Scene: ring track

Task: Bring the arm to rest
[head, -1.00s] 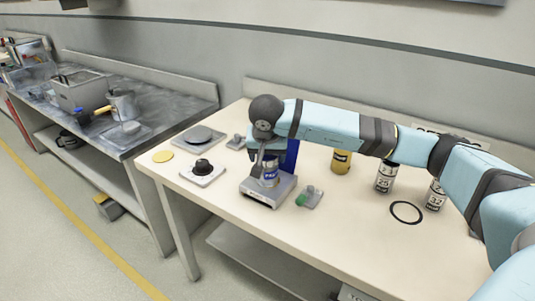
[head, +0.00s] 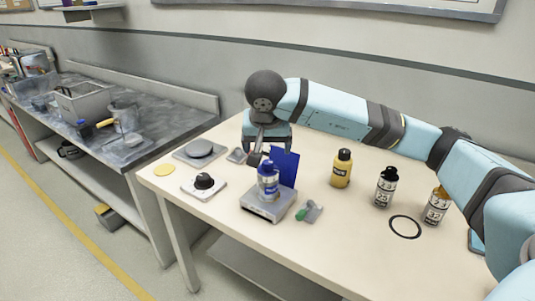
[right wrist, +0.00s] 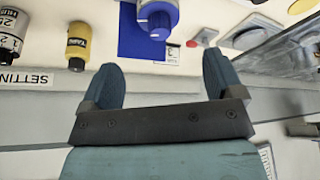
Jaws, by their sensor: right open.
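My right arm reaches in from the right, and its gripper (head: 266,146) hangs above the far part of the pale table (head: 340,235). It is open and empty; its two spread fingers show in the right wrist view (right wrist: 163,78). A blue-and-white bottle (head: 268,186) stands upright on a grey scale (head: 262,209) in front of the gripper, apart from it. The bottle also shows at the top of the right wrist view (right wrist: 158,14). My left gripper is not in view.
A blue panel (head: 285,163) stands behind the bottle. A yellow bottle (head: 341,170), two grey-and-white bottles (head: 385,190) (head: 435,208) and a black ring (head: 405,227) are to the right. A black knob (head: 204,181) is at left. The wall (head: 350,95) rises behind.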

